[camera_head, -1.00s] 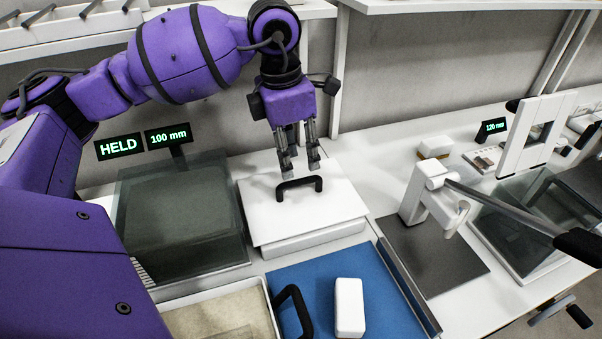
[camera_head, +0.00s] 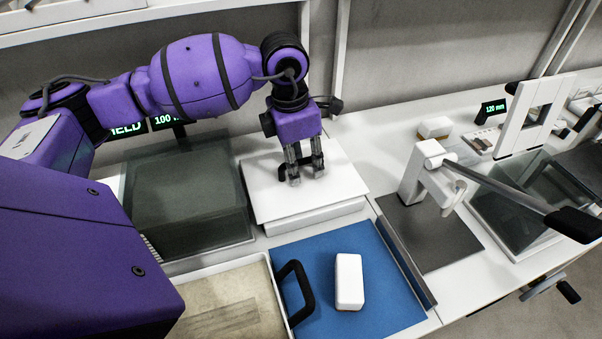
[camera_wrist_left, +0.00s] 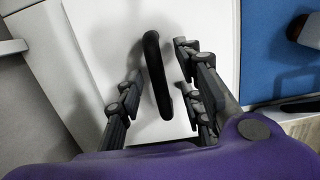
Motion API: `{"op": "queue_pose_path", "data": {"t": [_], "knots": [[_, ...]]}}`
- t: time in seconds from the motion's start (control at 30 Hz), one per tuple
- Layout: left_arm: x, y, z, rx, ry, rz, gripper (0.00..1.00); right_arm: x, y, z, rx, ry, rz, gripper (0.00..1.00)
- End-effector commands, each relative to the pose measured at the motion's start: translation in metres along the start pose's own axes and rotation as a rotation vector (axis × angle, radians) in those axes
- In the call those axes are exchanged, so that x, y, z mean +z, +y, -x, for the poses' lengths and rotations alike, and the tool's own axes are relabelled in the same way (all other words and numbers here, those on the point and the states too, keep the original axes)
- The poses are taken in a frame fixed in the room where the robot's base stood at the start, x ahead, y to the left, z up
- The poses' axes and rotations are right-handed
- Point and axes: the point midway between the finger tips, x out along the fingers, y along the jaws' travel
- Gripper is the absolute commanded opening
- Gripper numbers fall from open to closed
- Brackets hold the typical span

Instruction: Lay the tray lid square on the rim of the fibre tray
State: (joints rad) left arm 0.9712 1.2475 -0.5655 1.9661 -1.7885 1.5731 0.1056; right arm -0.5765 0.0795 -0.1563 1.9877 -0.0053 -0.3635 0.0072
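The tray lid (camera_head: 260,195) is a white plate with a black arched handle (camera_head: 283,171). It lies on a low white block or box on the bench, slightly turned. My left gripper (camera_head: 306,178) is down over the handle. In the left wrist view the handle (camera_wrist_left: 157,75) stands between the spread fingers (camera_wrist_left: 155,92), with gaps visible on both sides. The likely fibre tray (camera_head: 267,259) is the white-rimmed tray with beige content at the lower left, partly hidden by my arm and the frame edge. My right gripper is not in view.
A blue mat (camera_head: 385,300) carries a white block (camera_head: 349,281). A black loop handle (camera_head: 301,290) rises beside the beige-filled tray. A glass-sided box (camera_head: 190,195) stands left of the lid. A white lever device (camera_head: 418,175) stands right on a dark plate.

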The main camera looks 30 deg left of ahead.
Motion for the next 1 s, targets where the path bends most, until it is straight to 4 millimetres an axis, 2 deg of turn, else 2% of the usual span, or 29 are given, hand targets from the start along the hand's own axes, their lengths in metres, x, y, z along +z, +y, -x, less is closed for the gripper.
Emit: {"op": "queue_pose_path", "data": {"t": [0.03, 0.23, 0.27, 0.77, 0.87, 1.0], "knots": [[0.000, 0.000, 0.000, 0.000, 0.000, 0.000, 0.28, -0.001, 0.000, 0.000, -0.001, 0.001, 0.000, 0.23], [0.000, 0.000, 0.000, 0.000, 0.000, 0.000, 0.01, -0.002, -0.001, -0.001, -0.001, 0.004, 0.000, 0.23], [0.000, 0.000, 0.001, 0.000, 0.000, 0.000, 0.00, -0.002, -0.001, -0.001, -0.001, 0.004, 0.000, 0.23], [0.001, 0.001, 0.005, 0.002, -0.002, 0.000, 0.00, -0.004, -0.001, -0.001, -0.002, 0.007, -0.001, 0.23], [0.002, 0.001, 0.012, 0.002, -0.002, -0.001, 0.00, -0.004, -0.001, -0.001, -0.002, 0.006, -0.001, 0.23], [0.005, 0.001, 0.031, 0.003, -0.003, -0.002, 0.00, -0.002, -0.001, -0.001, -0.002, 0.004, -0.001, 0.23]]}}
